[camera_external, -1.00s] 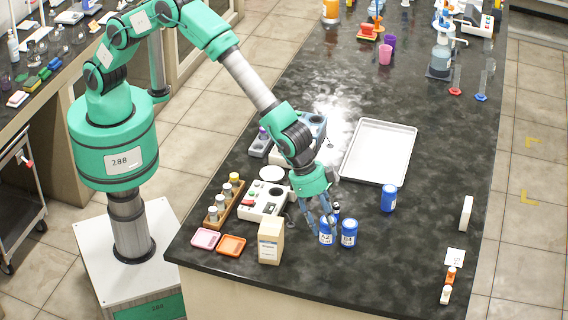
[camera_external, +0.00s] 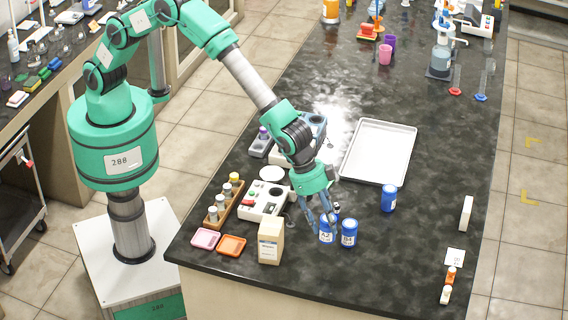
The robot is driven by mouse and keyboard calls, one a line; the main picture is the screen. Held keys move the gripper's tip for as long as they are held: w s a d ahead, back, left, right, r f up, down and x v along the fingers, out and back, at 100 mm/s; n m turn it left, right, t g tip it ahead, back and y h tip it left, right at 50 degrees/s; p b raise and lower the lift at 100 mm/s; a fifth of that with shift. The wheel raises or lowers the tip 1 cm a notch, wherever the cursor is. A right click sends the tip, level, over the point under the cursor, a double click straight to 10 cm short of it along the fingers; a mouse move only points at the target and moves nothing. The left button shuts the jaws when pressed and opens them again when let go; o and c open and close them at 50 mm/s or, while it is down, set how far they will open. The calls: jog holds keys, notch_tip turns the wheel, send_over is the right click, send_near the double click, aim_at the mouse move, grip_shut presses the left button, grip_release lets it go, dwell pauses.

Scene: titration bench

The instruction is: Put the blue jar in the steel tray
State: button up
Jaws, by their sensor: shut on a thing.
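My gripper (camera_external: 326,217) points down at the front middle of the bench, its fingers shut on a blue jar (camera_external: 327,236) with a white label that seems to read A2. The jar is upright at bench level; I cannot tell whether it still touches the bench. A second blue jar (camera_external: 349,234), labelled like B4, stands close at its right. A third blue jar (camera_external: 389,198) stands apart, further right and back. A small blue-and-white item (camera_external: 336,208) shows partly behind the fingers. The empty steel tray (camera_external: 383,124) lies flat on the bench behind the jars.
Left of my gripper are a white instrument (camera_external: 265,201), a cream box (camera_external: 271,240), a rack of small bottles (camera_external: 225,202), and pink (camera_external: 205,238) and orange (camera_external: 231,245) dishes. A white block (camera_external: 466,213) stands near the right edge. Bench between jars and tray is mostly clear.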

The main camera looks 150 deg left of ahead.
jog(key=s+a+f+n+g+b, duration=0.1)
jog(key=s+a+n, duration=0.2)
jog(key=s+a, duration=0.5)
jog(key=s+a+f+n+g+y+b, duration=0.1)
jog(key=s+a, duration=0.7)
jog(key=s, duration=1.4)
jog(key=s+a+f+n+g+y+b, duration=0.1)
jog(key=s+a+n, duration=0.3)
jog(key=s+a, duration=0.5)
jog(key=s+f+b, duration=0.1)
jog(key=s, duration=0.6)
jog(key=shift+f+n, duration=0.2)
jog(key=shift+n, duration=0.2)
jog(key=shift+w+a, duration=0.1)
jog(key=shift+a, duration=0.05)
send_over(369, 158)
jog(key=shift+f, duration=0.75)
jog(key=shift+f+b, duration=0.4)
jog(key=shift+f, duration=1.3)
